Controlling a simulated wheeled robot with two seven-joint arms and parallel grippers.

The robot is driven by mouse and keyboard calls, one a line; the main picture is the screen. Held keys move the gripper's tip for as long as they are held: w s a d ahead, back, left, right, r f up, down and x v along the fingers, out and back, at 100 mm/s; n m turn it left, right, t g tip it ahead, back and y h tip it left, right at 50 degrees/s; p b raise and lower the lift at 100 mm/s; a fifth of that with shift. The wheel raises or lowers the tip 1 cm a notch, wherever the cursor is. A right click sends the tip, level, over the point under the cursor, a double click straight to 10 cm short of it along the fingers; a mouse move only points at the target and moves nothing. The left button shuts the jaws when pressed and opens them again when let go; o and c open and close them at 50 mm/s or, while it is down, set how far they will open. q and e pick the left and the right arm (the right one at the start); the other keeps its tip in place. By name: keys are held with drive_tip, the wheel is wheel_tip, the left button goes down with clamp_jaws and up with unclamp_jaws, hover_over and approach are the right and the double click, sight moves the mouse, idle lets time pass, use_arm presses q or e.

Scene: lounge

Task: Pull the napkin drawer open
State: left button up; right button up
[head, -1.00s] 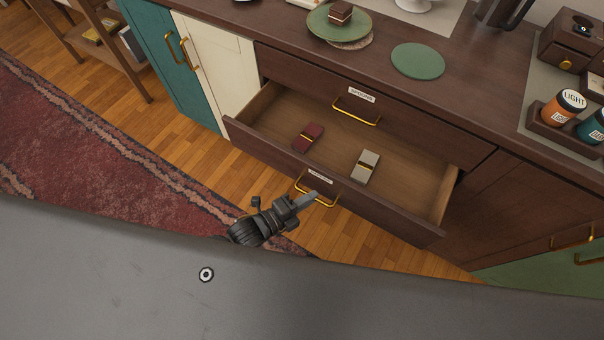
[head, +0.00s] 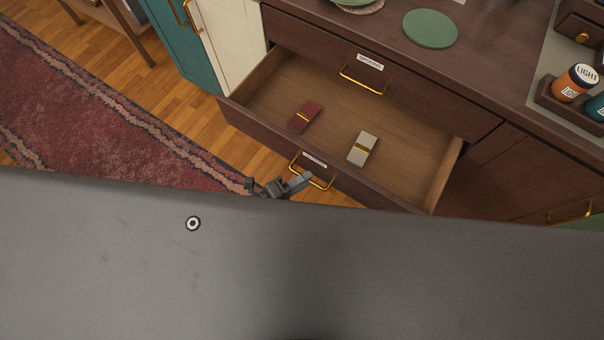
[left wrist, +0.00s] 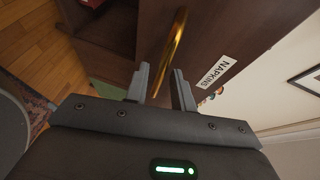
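The napkin drawer (head: 260,122) is a dark wood drawer that stands well out from the cabinet. Its front has a gold bar handle (head: 325,186) and a small label. The label reads NAPKINS in the left wrist view (left wrist: 215,70). Inside lie a dark red napkin bundle (head: 304,117) and a beige one (head: 362,149), each with a gold band. My left gripper (head: 300,182) is at this handle. My right gripper is out of view.
A shut drawer with a gold handle (head: 362,83) is above. The countertop holds a green round mat (head: 430,28) and an orange jar (head: 575,82) in a holder. A red rug (head: 80,110) lies on the wood floor at left. My grey body fills the foreground.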

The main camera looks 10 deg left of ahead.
use_arm(q)
drive_tip(key=shift+o, duration=0.4)
drive_tip(key=v, duration=1)
drive_tip(key=shift+s+a, duration=0.25)
drive_tip(key=shift+a, duration=0.05)
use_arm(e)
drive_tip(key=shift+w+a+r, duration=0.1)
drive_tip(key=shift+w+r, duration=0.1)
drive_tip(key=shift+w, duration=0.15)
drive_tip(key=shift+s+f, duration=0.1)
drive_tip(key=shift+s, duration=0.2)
